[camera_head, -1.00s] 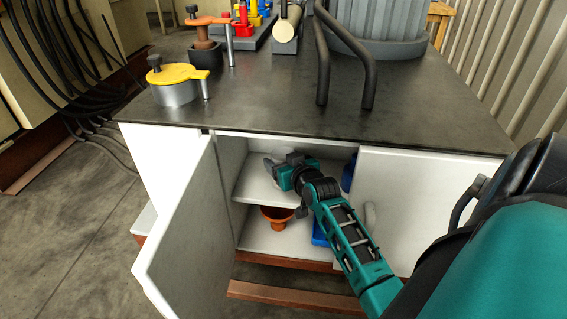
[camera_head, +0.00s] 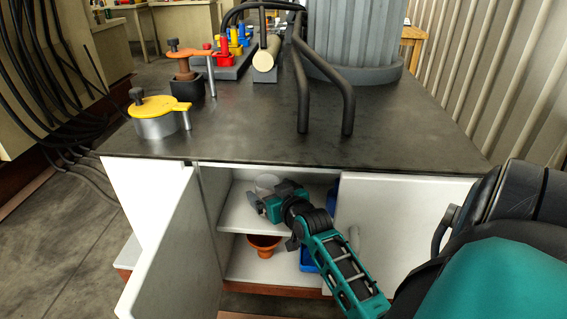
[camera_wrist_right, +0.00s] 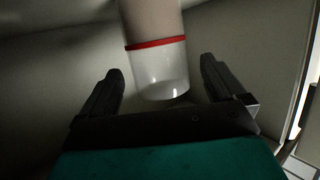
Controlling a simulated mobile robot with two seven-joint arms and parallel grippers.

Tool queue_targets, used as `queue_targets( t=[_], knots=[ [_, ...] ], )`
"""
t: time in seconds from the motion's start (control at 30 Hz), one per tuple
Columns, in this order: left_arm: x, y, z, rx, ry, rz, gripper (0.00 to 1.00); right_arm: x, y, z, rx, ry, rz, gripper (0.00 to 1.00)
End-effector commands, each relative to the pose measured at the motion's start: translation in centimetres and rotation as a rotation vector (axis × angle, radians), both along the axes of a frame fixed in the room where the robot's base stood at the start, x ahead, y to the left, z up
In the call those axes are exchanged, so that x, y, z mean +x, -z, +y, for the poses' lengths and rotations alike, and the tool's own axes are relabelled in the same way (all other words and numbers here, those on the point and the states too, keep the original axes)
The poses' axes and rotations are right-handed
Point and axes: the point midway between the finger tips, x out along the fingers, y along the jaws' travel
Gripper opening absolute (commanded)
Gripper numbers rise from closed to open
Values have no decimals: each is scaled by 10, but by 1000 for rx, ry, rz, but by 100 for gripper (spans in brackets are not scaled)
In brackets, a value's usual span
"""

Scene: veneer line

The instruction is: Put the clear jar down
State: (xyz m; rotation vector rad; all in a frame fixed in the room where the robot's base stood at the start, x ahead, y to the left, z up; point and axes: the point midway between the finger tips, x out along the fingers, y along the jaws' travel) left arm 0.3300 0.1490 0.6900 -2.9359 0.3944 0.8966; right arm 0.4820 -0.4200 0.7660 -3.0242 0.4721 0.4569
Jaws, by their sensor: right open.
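The clear jar (camera_head: 267,181) is in the open cabinet at upper shelf level, partly hidden by my right gripper. The right wrist view shows the jar (camera_wrist_right: 160,75) with a red band, its clear end between my fingers. My right gripper (camera_head: 256,199) reaches into the cabinet over the upper shelf (camera_head: 233,214). Its two dark fingers stand apart in the right wrist view (camera_wrist_right: 160,82), with a gap on both sides of the jar. I cannot tell whether the jar rests fully on the shelf. My left gripper is not in view.
The left cabinet door (camera_head: 172,252) stands open; the right door (camera_head: 400,220) is shut beside my arm. An orange bowl (camera_head: 263,243) and a blue item (camera_head: 308,259) are on the lower shelf. The dark countertop (camera_head: 240,135) is just above my arm.

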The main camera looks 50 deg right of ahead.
Motion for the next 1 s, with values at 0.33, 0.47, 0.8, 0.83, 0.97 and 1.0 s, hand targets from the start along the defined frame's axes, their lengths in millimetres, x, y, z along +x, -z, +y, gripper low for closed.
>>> queue_targets(
  t=[0.33,0.47,0.8,0.83,0.97,1.0],
  knots=[
    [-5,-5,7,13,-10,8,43,-65,-22,20,0,0,2,97],
    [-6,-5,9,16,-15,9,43,-78,-26,25,0,-1,1,97],
    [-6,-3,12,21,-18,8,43,-86,-25,35,-1,-19,10,97],
    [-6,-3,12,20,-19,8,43,-86,-23,40,0,-32,18,97],
    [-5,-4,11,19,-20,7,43,-88,1,92,1,-155,85,97],
    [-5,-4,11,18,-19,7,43,-91,11,114,1,-208,114,97]
  ],
)
